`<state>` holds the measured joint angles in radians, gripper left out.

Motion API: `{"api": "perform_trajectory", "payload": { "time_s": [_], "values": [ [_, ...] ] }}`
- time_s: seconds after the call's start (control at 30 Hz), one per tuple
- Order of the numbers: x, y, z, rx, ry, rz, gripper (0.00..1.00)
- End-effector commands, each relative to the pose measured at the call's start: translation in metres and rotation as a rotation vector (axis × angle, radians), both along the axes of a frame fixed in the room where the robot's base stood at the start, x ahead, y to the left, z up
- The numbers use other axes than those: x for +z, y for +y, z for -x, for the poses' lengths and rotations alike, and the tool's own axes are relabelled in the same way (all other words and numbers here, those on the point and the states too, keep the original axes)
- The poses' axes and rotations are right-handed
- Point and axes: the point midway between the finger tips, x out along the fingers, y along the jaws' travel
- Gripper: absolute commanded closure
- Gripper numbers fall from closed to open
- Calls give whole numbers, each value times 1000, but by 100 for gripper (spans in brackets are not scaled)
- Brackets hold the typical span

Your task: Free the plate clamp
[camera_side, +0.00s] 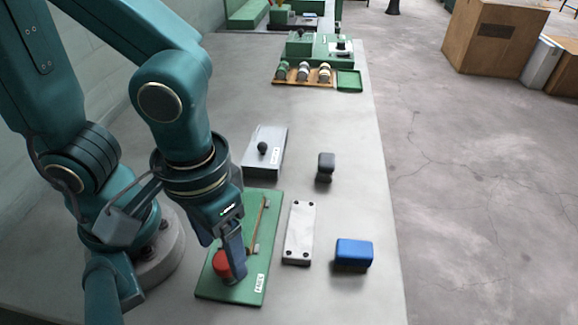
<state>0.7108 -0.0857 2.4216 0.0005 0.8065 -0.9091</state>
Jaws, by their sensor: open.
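A green board (210,288) with a white label lies on the bench in front of my arm. A red round knob (221,264) sits near its front end, and a thin brass-coloured bar (257,224) runs along its far part. My gripper (234,270) points down over the board, right at the red knob, and partly hides it. Its jaws are open; I cannot tell whether a finger touches the knob. A pale plate (299,234) with dark spots at its corners lies flat just right of the board. I cannot tell which part is the clamp.
A blue block (353,252) and a small dark grey block (326,163) stand to the right. A grey block with a black knob (263,147) lies behind the board. A wooden rack (304,74) with several spools and a green tray (349,81) are farther back.

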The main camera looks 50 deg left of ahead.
Motion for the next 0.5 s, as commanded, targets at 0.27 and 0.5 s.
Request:
{"api": "perform_trajectory", "payload": {
  "time_s": [0.27,0.5],
  "values": [
    [-18,1,0,1,0,-1,30],
    [-19,0,0,1,-2,2,30]
  ]
}}
